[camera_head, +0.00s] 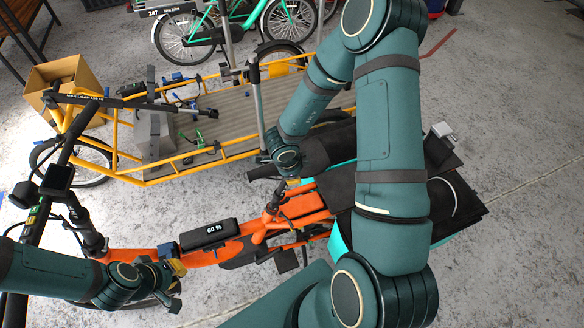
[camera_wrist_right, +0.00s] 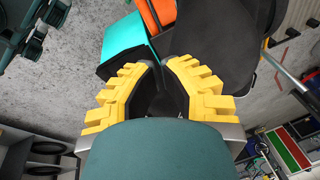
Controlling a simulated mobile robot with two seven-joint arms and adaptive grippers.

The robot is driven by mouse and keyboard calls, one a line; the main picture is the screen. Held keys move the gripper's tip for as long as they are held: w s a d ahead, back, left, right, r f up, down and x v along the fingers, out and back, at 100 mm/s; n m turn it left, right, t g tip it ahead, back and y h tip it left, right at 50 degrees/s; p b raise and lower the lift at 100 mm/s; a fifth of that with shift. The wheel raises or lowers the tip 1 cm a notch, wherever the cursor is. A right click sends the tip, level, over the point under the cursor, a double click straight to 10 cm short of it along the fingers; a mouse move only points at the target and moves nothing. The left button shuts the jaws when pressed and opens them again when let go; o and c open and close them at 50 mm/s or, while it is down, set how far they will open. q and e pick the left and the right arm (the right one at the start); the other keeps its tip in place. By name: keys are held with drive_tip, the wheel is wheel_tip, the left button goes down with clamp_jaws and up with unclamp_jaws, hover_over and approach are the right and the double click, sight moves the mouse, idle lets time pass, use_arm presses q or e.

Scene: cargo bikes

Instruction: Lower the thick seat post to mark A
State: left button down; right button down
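The orange bike (camera_head: 205,257) stands across the front. Its black saddle (camera_head: 318,148) is partly behind my right arm, with the nose pointing left. A small part of the post area (camera_head: 292,182) shows below the saddle; the rest, and any mark A, cannot be made out. My right gripper (camera_head: 284,166) is at the saddle. In the right wrist view its yellow-padded fingers (camera_wrist_right: 162,68) point toward dark material, with their tips close together; whether they clamp it is unclear. My left gripper (camera_head: 178,286) is beside the orange frame at lower left, fingers apart, apparently empty.
A yellow cargo bike (camera_head: 190,158) with a slatted deck stands behind, with an upright silver post (camera_head: 258,112) near it. A cardboard box (camera_head: 62,85) is at upper left. Bare floor (camera_head: 510,150) lies right.

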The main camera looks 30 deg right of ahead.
wheel_tip(320, 180, up, 10)
drive_tip(key=w+m+g+y, duration=0.2)
drive_tip(key=m+y, duration=0.1)
drive_tip(key=m, duration=1)
wheel_tip(320, 180, down, 14)
drive_tip(key=b, duration=0.2)
drive_tip(key=shift+d+r, duration=0.2)
drive_tip(key=shift+d, duration=0.1)
drive_tip(key=shift+w, duration=0.1)
drive_tip(key=f, duration=0.1)
drive_tip(key=a+f+b, duration=0.1)
drive_tip(key=f, duration=0.2)
drive_tip(key=shift+a, duration=0.25)
drive_tip(key=shift+r, duration=0.1)
